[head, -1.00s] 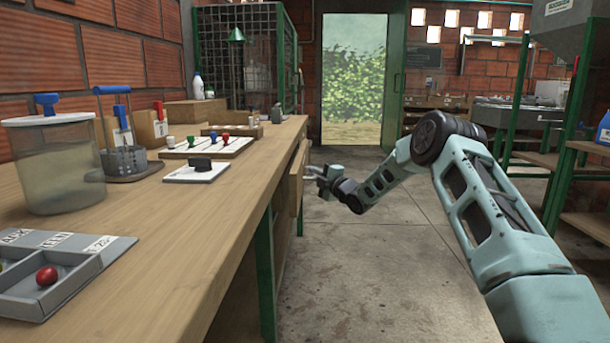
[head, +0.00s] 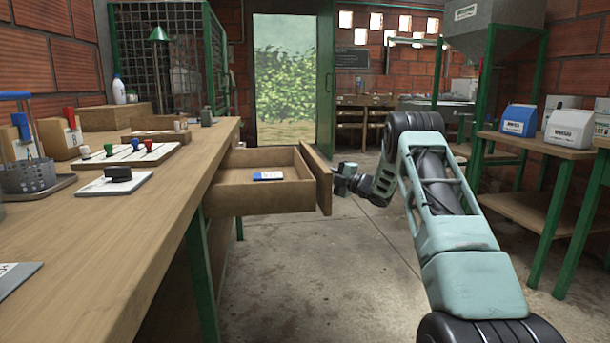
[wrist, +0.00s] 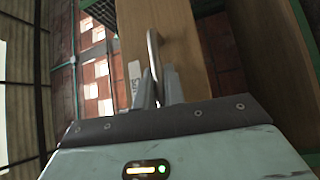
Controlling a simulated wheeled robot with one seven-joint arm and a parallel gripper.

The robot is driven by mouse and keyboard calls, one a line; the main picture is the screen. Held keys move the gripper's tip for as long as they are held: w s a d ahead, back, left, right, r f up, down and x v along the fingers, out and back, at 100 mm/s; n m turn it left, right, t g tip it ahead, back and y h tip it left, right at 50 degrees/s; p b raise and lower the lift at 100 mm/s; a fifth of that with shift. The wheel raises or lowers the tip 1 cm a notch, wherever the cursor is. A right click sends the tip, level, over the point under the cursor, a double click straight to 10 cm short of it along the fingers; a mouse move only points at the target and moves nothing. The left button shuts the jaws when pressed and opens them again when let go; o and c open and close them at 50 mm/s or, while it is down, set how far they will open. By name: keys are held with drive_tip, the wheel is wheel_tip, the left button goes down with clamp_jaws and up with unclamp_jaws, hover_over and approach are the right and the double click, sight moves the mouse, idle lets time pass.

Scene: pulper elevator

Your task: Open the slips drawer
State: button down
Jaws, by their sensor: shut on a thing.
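The slips drawer (head: 245,197) is pulled well out from the right side of the long wooden bench in the head view. A blue and white slip pad (head: 267,176) lies inside it. My gripper (head: 338,182) is at the outer face of the drawer front (head: 318,185). In the wrist view, my gripper (wrist: 158,88) is shut on the metal drawer handle (wrist: 153,50), which stands off the wooden drawer front (wrist: 185,60). In the head view the handle is hidden behind the drawer front.
At right, a green-framed table (head: 535,145) carries bags. The concrete floor (head: 330,270) between them is clear.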

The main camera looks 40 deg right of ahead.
drive_tip(key=shift+s+d, duration=0.65)
drive_tip(key=shift+d, duration=0.35)
drive_tip(key=shift+s+d, duration=0.65)
drive_tip(key=shift+d, duration=0.3)
drive_tip(key=c, duration=1.5)
unclamp_jaws()
drive_tip(key=p+v, duration=0.4)
drive_tip(key=v, duration=1.3)
drive_tip(key=shift+s, duration=0.2)
drive_tip(key=shift+d, duration=0.1)
